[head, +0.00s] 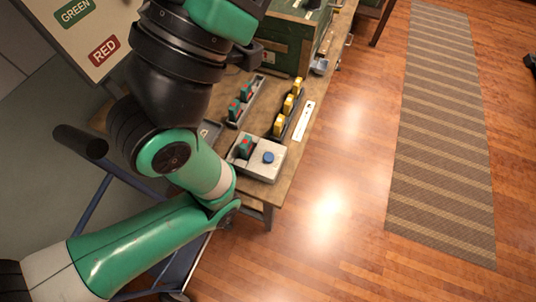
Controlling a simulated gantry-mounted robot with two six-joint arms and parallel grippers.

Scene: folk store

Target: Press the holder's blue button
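The holder (264,172) is a light grey block near the front corner of the wooden table. Its round blue button (268,158) is on the right part of its top and faces up, with nothing covering it. My green and black arm comes in from the left and passes close to the holder's left side. I see neither gripper in the head view. I cannot tell from this single picture whether the button is pushed down.
Behind the holder, one dark rack (257,91) holds green and red pieces and another holds yellow pieces (289,103). A white strip (304,120) lies along the table's right edge. A green crate (285,48) stands farther back. A GREEN/RED sign board (85,30) is upper left.

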